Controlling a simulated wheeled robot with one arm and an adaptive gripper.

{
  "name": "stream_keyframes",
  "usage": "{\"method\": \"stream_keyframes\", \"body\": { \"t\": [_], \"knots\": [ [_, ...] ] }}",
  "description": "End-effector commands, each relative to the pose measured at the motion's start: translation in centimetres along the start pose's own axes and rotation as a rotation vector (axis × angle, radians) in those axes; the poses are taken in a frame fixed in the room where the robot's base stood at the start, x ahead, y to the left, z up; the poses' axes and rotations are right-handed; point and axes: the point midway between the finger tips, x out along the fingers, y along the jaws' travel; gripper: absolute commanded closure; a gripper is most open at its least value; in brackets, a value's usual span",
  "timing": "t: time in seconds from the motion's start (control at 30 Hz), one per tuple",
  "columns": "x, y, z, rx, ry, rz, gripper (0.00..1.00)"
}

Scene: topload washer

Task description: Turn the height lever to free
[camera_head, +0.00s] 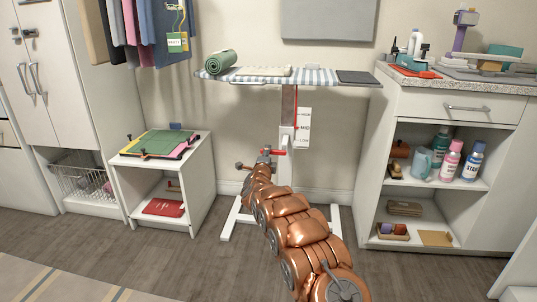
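The height-adjustable ironing board (315,77) has a striped top on a white column with floor feet. A small red lever (279,151) sits on the column at mid height, roughly horizontal. A white height scale (304,128) hangs beside the column, with a red mark near its middle line, which seems to read MED. My copper arm reaches up from the bottom right, and my gripper (263,157) is just left of the lever, close to it. I cannot tell whether they touch. The fingers are too small and partly hidden by my arm to show their opening.
A green roll (221,61) and a folded cloth lie on the board. A low white shelf (197,180) with a coloured folding board stands left. A white cabinet (367,190) with bottles stands right. Clothes hang at upper left. The floor in front is open.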

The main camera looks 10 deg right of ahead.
Motion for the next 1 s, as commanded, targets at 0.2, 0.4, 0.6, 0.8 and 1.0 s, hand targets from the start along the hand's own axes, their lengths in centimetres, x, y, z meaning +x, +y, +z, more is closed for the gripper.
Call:
{"method": "stream_keyframes", "body": {
  "t": [0.2,0.4,0.6,0.8,1.0],
  "knots": [
    [1.4,0.0,0.1,0.003,0.001,0.000,0.52],
    [2.3,0.1,0.1,0.002,0.000,0.001,0.52],
    [2.7,-0.1,0.1,0.000,-0.001,-0.002,0.52],
    [2.8,-0.1,0.1,-0.001,-0.001,-0.001,0.52],
    [2.8,0.0,0.0,-0.001,-0.001,-0.001,0.61]
  ]
}}
